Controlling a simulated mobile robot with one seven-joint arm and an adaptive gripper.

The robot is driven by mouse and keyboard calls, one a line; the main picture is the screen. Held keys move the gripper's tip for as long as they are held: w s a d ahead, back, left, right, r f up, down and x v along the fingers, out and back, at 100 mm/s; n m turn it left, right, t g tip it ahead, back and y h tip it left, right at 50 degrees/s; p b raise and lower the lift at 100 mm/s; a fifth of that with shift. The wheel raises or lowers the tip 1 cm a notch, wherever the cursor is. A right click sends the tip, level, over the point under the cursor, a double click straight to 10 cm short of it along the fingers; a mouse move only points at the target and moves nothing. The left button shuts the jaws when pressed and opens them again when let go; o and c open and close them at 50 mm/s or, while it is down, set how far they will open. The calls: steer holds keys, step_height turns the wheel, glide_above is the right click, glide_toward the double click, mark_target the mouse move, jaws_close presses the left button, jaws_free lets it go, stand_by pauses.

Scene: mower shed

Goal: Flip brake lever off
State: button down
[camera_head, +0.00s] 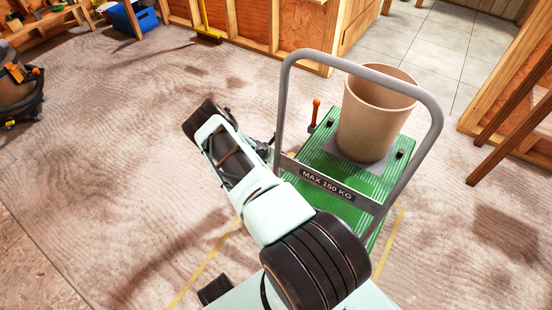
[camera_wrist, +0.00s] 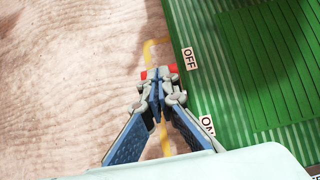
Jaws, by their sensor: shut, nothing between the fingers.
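The brake lever (camera_head: 316,108), with an orange handle, stands upright at the left edge of the green cart (camera_head: 345,205) in the head view. My gripper (camera_head: 268,148) is left of the cart, near the grey push handle's left post and apart from the lever in the picture. In the wrist view my gripper (camera_wrist: 157,75) is shut and empty, beside the cart's green edge. An OFF label (camera_wrist: 189,60) is just right of the fingertips, and a partly covered ON label (camera_wrist: 208,125) is nearer to me.
A tan bucket (camera_head: 375,120) stands on the cart. The grey push handle (camera_head: 283,95) arches over the cart between my arm and the bucket. Wooden walls (camera_head: 275,25) stand behind. The floor (camera_head: 100,150) left of my arm is clear.

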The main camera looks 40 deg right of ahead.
steer(key=shift+w+d+f+b, duration=0.1)
steer(key=shift+w+d+b, duration=0.25)
steer(key=shift+d, duration=0.3)
steer(key=shift+w+d+f+b, duration=0.1)
steer(key=shift+w+d+b, duration=0.1)
steer(key=shift+d+b, duration=0.35)
steer(key=shift+d, duration=0.1)
steer(key=a+r+p, duration=0.1)
steer(key=r+p, duration=0.2)
steer(key=r, duration=0.3)
steer(key=s+a+r+p, duration=0.1)
steer(key=a+r+p, duration=0.1)
steer(key=r, duration=0.4)
steer(key=shift+s+a+r+p, duration=0.2)
steer(key=shift+r+p, duration=0.15)
steer(key=shift+p, duration=0.3)
